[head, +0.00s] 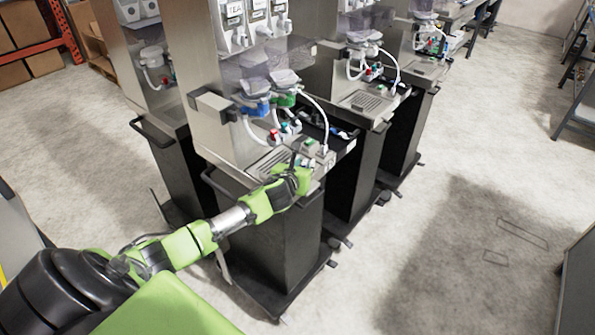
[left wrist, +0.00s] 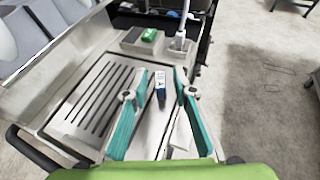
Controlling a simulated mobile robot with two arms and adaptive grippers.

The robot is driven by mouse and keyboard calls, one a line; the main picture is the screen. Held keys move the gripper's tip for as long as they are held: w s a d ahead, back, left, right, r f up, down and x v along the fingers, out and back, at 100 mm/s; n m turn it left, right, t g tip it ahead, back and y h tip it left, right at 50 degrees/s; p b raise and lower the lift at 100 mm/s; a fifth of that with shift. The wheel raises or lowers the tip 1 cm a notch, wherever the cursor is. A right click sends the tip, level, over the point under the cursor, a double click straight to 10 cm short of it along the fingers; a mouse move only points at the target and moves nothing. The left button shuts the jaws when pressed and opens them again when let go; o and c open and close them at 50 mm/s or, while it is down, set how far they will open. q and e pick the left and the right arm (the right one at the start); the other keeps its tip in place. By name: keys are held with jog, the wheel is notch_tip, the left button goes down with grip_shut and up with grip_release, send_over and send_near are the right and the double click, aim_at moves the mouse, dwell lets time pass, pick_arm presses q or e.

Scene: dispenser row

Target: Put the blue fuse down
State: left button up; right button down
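The blue fuse (left wrist: 161,86) is a small piece with blue and dark bands and a pale label. In the left wrist view it is on the steel top of the dispenser, right of the slotted drip grate (left wrist: 96,96). My left gripper (head: 302,168) is over the front of the nearest dispenser. In the left wrist view its teal fingers (left wrist: 161,74) are spread, one on each side of the fuse, with a visible gap on both sides. Whether the fuse's underside rests on the steel is hard to tell. My right gripper is not in view.
More dispensers stand alongside. The floor at the right is mostly open.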

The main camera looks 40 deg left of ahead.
pick_arm(q)
jog(key=v, duration=1.1)
jog(key=shift+b, duration=0.45)
jog(key=s+d+f+n+h, duration=0.2)
jog(key=d+f+n+h, duration=0.2)
jog(key=d+f+n, duration=0.65)
jog(key=s+d+f+n+g, duration=0.15)
jog(key=s+f+n, duration=0.25)
jog(key=f, duration=0.5)
jog(key=s+d+f+n+g, duration=0.1)
jog(key=s+f+n+g, duration=0.1)
jog(key=s+f+n, duration=0.45)
jog(key=s+f+n+g, duration=0.5)
jog(key=s+f+g, duration=0.1)
jog(key=s+f, duration=1.65)
jog(key=s+d+f+n+g, duration=0.1)
jog(key=s+f+n, duration=0.1)
jog(key=s, duration=0.5)
jog(key=s+d+f+n+g, duration=0.1)
jog(key=s+d+f+n, duration=0.1)
jog(key=s, duration=0.6)
jog(key=shift+s+f, duration=0.2)
jog(key=shift+f, duration=0.6)
